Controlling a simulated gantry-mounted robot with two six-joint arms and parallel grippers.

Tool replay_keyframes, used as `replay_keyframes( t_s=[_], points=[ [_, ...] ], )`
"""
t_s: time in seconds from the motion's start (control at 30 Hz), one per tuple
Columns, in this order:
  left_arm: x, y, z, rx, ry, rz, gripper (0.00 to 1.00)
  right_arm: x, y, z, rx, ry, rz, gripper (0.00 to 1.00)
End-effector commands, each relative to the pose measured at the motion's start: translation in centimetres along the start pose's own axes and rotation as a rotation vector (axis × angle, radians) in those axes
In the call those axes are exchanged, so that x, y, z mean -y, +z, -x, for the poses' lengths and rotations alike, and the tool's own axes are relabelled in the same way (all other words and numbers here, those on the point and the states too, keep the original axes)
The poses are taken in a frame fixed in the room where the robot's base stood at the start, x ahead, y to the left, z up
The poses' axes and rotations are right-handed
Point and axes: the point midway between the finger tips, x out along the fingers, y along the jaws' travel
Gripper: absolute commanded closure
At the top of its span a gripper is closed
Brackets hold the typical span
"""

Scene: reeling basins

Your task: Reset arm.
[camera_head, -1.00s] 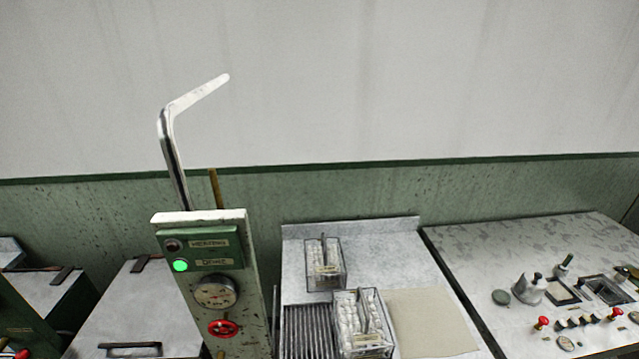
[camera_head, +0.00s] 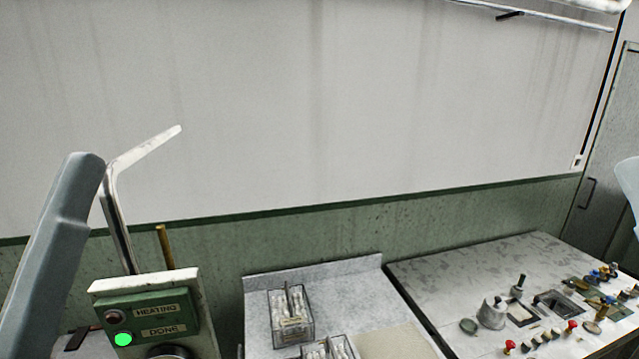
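Neither gripper is in view. A blue-grey link of my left arm stands at the left edge of the head view. A small part of my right arm shows at the right edge. The control post (camera_head: 208,312) carries a green panel (camera_head: 150,312) labelled HEATING and DONE. The green lamp (camera_head: 123,339) beside DONE is lit, and the lamp beside HEATING is dark. A bent metal pipe (camera_head: 117,215) rises behind the post.
Two clear baskets of white items, a rear one (camera_head: 310,333) and a front one (camera_head: 308,354), stand on a grey counter (camera_head: 343,284). The right worktop (camera_head: 432,272) holds small fittings and knobs. A grey door (camera_head: 610,165) is at the far right.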

Motion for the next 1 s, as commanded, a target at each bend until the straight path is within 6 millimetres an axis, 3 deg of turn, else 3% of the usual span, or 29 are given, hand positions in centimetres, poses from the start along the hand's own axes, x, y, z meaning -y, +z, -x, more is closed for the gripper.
replay_keyframes(
  t_s=[0.03,0.2,0.4,1.0],
  points=[
    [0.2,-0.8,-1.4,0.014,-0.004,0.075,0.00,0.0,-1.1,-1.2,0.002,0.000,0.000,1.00],
    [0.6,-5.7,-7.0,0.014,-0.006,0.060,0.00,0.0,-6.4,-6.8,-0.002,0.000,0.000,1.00],
    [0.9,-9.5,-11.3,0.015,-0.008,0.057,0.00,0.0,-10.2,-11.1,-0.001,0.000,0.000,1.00],
    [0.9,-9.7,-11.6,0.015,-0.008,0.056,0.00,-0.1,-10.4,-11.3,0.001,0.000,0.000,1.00]
  ],
)
